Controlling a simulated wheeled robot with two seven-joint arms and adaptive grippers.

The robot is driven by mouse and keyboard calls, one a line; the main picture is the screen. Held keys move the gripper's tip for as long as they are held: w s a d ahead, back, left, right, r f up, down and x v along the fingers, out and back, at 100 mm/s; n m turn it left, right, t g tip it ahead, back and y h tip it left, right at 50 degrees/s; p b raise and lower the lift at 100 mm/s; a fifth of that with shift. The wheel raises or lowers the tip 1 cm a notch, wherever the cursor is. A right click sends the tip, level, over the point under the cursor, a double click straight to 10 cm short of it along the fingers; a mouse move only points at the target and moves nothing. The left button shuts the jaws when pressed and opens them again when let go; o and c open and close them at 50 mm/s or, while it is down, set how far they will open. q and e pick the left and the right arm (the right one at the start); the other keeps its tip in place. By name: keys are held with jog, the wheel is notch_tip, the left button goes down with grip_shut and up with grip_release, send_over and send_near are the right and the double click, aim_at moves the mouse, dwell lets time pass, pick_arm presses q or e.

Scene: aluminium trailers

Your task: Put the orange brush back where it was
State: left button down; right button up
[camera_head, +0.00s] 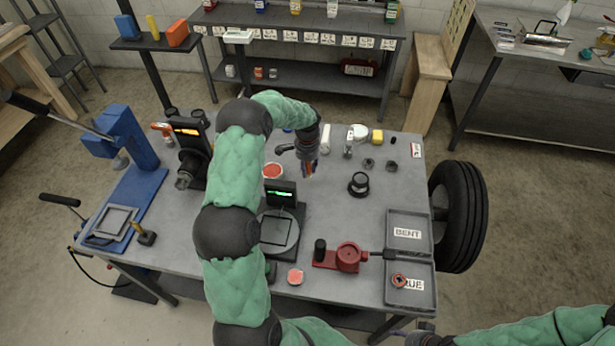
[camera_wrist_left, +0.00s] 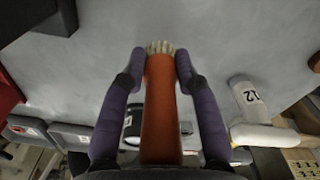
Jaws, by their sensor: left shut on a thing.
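The orange brush (camera_wrist_left: 160,110) has a long orange handle and pale bristles at its far end. In the left wrist view it lies between the two purple fingers of my left gripper (camera_wrist_left: 160,75), which is shut on it. In the head view my left gripper (camera_head: 309,170) is over the back middle of the grey workbench (camera_head: 335,205), pointing down. The brush is mostly hidden there. My right arm comes in at the bottom right, and only a dark part of its end shows at the lower edge, so its fingers cannot be made out.
Near the gripper are a red-topped tin (camera_head: 272,171), a black round piece (camera_head: 359,184) and a scale with a green display (camera_head: 281,193). A red fixture (camera_head: 348,257) and trays marked BENT (camera_head: 424,220) and apparently TRUE (camera_head: 424,270) are at the right. A blue press (camera_head: 125,135) stands left.

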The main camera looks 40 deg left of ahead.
pick_arm(q)
notch_tip(320, 180, down, 4)
jog(key=shift+r, duration=0.1)
jog(key=shift+f, duration=0.35)
jog(key=shift+f+b, duration=0.1)
jog(key=shift+b, duration=0.2)
jog(key=c, duration=0.9)
grip_release()
